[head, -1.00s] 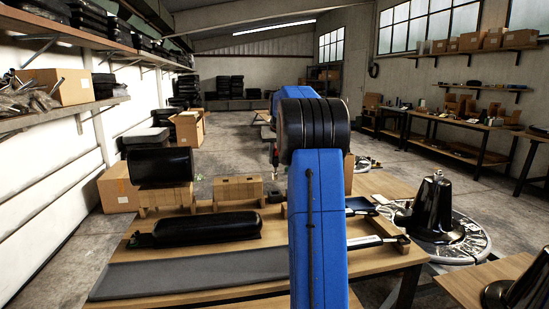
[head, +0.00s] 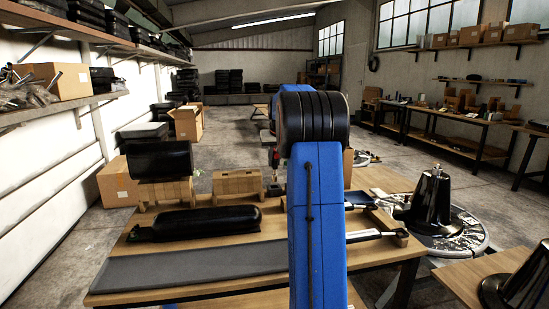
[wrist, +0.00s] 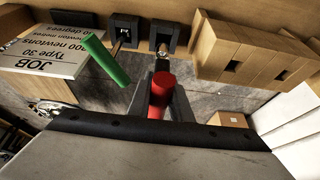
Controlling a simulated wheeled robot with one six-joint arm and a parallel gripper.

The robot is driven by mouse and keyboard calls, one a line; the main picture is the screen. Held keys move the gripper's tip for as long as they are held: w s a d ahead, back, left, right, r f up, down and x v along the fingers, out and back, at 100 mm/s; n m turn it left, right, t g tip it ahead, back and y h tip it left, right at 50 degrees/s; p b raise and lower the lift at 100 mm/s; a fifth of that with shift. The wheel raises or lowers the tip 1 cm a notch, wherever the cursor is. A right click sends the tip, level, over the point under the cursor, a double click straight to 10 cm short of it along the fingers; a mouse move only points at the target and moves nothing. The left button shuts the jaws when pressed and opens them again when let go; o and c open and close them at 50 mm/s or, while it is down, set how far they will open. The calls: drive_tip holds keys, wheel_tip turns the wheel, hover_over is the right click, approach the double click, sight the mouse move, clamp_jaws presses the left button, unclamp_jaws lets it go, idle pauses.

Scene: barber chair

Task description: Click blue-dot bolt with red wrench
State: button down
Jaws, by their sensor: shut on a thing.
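The red wrench (wrist: 159,88) shows in the wrist view by its red handle, with a metal end beyond it. My gripper (wrist: 161,106) is shut on the red handle, its grey fingers on either side. A green-handled tool (wrist: 106,59) stands tilted to the left of it, apart from my gripper. No bolt with a blue dot can be made out in either view.
Black square holders (wrist: 163,35) and wooden blocks (wrist: 237,54) line the bench edge in the wrist view, beside a printed job sign (wrist: 45,49). In the head view, a grey panel (head: 190,271) and black padded part (head: 195,222) lie on the bench.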

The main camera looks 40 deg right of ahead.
sight(275, 169)
drive_tip(key=shift+f, duration=1.2)
drive_tip(key=shift+f, duration=1.85)
idle(0.5)
drive_tip(key=c, duration=1.5)
unclamp_jaws()
drive_tip(key=shift+c, duration=0.2)
drive_tip(key=v, duration=1.7)
drive_tip(key=shift+a+r, duration=0.1)
drive_tip(key=shift+r, duration=0.05)
